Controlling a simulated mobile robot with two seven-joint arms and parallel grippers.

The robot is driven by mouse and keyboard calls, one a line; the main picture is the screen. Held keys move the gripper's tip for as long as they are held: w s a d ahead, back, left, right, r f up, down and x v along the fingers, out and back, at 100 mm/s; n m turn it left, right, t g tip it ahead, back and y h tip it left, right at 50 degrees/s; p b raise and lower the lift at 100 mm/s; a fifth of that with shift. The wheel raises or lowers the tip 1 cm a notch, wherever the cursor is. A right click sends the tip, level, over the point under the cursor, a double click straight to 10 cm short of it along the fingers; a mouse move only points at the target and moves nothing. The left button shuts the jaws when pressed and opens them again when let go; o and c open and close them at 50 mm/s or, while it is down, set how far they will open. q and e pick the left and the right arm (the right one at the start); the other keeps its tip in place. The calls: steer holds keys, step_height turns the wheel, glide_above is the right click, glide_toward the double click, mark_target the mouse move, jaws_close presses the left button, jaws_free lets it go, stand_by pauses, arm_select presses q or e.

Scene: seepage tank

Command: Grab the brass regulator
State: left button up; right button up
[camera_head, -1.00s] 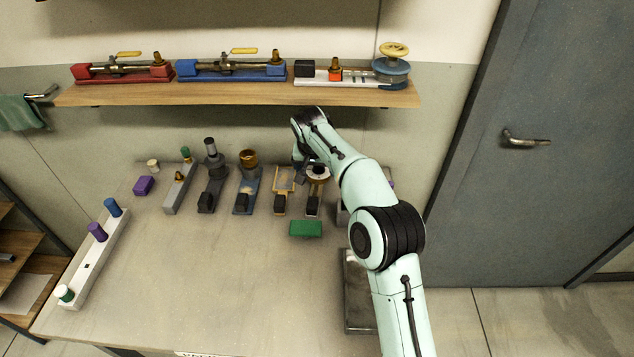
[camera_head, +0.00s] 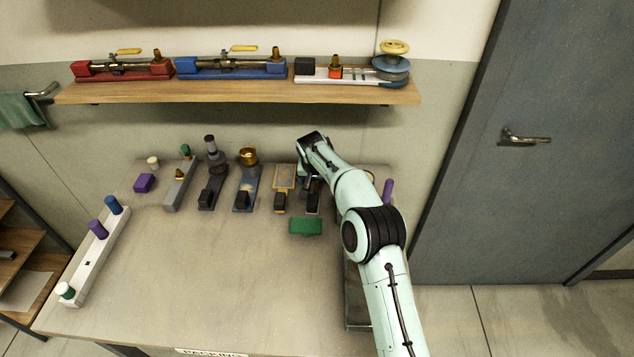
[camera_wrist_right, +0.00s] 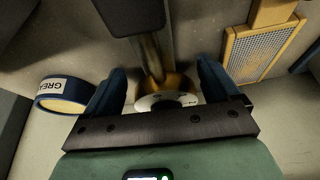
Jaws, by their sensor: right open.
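The brass regulator (camera_wrist_right: 176,84) shows in the right wrist view as a brass body with a white dial and a stem running up to a dark block. It sits between the two blue fingers of my right gripper (camera_wrist_right: 163,82). The fingers are apart, one on each side of it, and I cannot tell whether they touch it. In the head view my right gripper (camera_head: 311,182) is over the back of the bench and hides most of the regulator. Only its black front block (camera_head: 313,206) shows there. My left gripper is not in view.
A yellow framed mesh piece (camera_head: 283,178) stands just left of the regulator. A tape roll (camera_wrist_right: 62,95) lies on its other side. A green block (camera_head: 305,226) lies in front. A shelf (camera_head: 240,94) with valve assemblies hangs above. The bench's front middle is clear.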

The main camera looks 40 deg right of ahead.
steer(key=shift+r, duration=0.1)
jaws_close()
